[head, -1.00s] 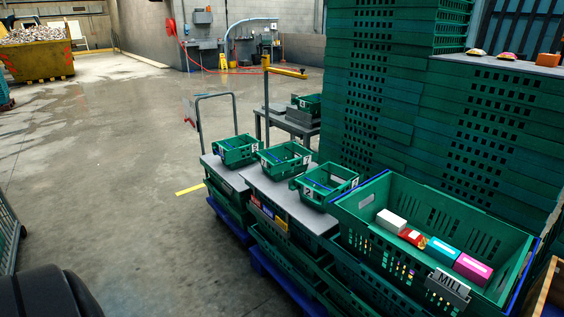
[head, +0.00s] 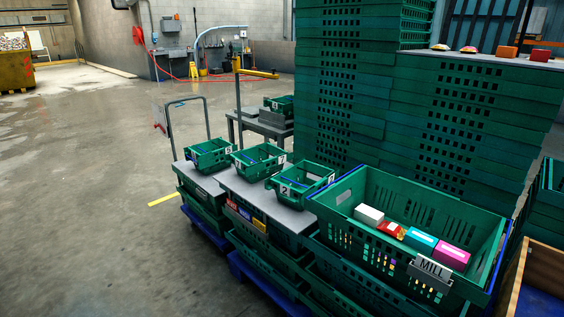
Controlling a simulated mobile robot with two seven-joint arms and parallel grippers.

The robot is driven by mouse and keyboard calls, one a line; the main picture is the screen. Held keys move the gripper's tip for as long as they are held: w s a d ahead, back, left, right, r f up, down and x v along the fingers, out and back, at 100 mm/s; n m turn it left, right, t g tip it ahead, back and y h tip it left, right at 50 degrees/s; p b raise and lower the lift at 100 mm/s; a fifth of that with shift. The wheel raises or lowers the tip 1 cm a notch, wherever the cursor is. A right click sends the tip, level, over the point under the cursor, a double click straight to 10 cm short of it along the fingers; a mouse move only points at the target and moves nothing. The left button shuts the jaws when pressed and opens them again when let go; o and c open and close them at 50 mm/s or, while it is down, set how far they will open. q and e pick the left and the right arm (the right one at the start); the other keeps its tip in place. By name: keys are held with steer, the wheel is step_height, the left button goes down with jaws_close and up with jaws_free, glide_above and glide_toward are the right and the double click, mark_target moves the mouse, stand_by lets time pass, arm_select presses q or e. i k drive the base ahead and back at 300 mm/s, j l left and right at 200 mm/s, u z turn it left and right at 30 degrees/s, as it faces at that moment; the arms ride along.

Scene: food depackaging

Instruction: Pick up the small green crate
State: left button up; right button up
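Several small green crates with white number labels show in the head view. One (head: 209,155) stands at the left end of the row, one labelled crate (head: 258,160) stands in the middle, and one labelled 2 (head: 300,181) stands nearest the large crate. They rest on grey boards on stacked crates. Another small green crate (head: 279,104) sits on a grey table behind them. I cannot tell which one the task means. Neither of my grippers is in view.
A large green crate (head: 352,204) labelled MILL holds several boxes at the right front. Tall stacks of green crates (head: 362,95) block the back right. A wooden box edge (head: 513,280) is at the lower right. The concrete floor (head: 85,200) at the left is clear.

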mark_target(253, 173)
steer(key=u, duration=0.65)
steer(key=i+j+u, duration=0.1)
steer(key=i+u, duration=0.45)
steer(key=i, duration=3.2)
steer(key=i+j+z, duration=0.15)
steer(key=i, duration=0.25)
steer(key=i+z, duration=0.15)
steer(key=i, duration=0.25)
steer(key=i+j+z, duration=0.15)
steer(key=i, duration=0.2)
steer(key=z, duration=3.75)
steer(key=k, duration=0.05)
